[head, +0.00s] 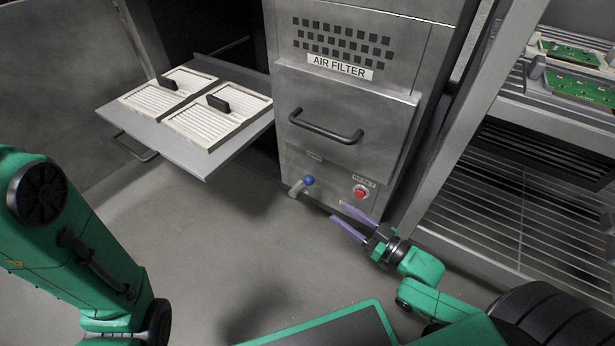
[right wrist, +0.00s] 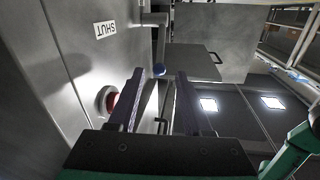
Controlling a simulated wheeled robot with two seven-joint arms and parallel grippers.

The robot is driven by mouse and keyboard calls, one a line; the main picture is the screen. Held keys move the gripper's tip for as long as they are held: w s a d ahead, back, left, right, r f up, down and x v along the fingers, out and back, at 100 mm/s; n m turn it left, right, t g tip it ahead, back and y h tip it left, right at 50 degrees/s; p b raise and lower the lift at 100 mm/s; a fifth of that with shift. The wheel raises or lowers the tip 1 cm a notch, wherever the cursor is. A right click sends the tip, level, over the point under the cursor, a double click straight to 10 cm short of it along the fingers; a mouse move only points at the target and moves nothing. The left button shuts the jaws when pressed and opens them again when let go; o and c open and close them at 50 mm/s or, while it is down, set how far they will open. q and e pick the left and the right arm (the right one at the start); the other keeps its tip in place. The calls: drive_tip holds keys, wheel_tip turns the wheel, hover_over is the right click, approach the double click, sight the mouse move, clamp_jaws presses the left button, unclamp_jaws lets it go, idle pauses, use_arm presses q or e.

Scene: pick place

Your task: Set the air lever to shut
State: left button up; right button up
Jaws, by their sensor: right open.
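The air lever (head: 296,189) is a short metal handle with a blue ball knob, low on the front of the air filter cabinet. In the right wrist view the lever (right wrist: 160,45) shows ahead of the fingers, its blue knob seen between the fingertips but farther off. A white SHUT label (right wrist: 105,29) is on the panel beside it. My right gripper (head: 343,216) is open and empty, to the right of the lever and apart from it; its fingers also show in the right wrist view (right wrist: 160,76). My left gripper is out of view.
A red button (head: 360,191) sits on the panel close to the right gripper. A cabinet door with a black handle (head: 326,128) is above. A pulled-out tray (head: 180,150) holds white filters at left. A wire rack (head: 510,210) stands at right. The floor in front is clear.

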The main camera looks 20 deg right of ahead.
sight(303, 186)
drive_tip(key=b+x, duration=0.7)
drive_tip(key=x, duration=0.6)
drive_tip(key=shift+w+a, duration=0.25)
drive_tip(key=shift+w, duration=0.05)
drive_tip(key=shift+w+a+r+b, duration=0.15)
drive_tip(key=shift+w+b, duration=0.1)
drive_tip(key=shift+b, duration=0.05)
clamp_jaws()
idle(0.4)
